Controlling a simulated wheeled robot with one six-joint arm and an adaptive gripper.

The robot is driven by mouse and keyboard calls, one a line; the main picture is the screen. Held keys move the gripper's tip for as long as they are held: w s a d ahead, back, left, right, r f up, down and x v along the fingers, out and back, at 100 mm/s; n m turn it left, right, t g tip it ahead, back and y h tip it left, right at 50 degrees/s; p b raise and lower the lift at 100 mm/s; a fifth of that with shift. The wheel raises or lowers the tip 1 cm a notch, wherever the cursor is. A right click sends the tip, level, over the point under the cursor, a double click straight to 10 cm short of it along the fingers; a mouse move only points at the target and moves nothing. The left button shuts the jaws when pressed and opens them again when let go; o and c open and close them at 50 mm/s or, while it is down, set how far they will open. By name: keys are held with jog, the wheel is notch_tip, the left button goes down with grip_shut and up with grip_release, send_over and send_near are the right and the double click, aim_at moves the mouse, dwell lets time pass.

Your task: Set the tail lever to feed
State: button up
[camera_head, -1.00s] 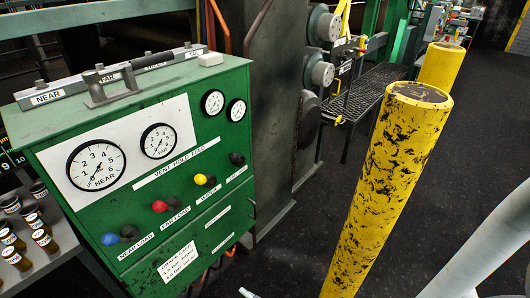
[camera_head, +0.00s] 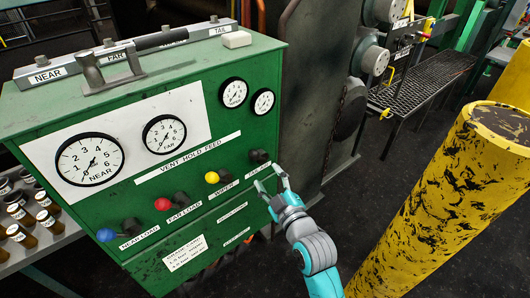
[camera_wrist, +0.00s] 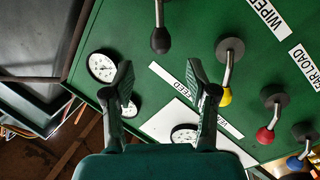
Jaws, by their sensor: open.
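The tail lever has a black knob (camera_head: 258,156) and is the rightmost in the row on the green cabinet (camera_head: 225,120). In the wrist view its black knob (camera_wrist: 160,40) lies just past the gap between my fingertips. My gripper (camera_head: 268,178) is open and empty, just below and right of that knob in the head view. It also shows in the wrist view (camera_wrist: 162,78), with the fingers spread. The VENT HOLD FEED strip (camera_head: 187,158) runs above the levers. The label at the tail lever is partly hidden.
Levers with yellow (camera_head: 211,177), red (camera_head: 162,204) and blue (camera_head: 105,235) knobs stand to the left. Several gauges sit above. A yellow bollard (camera_head: 450,190) stands close to my arm's right. Brown bottles (camera_head: 20,215) stand on a shelf at the left.

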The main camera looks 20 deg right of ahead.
aim_at(257, 159)
jog(key=w, duration=1)
jog(key=shift+a, duration=0.4)
grip_shut()
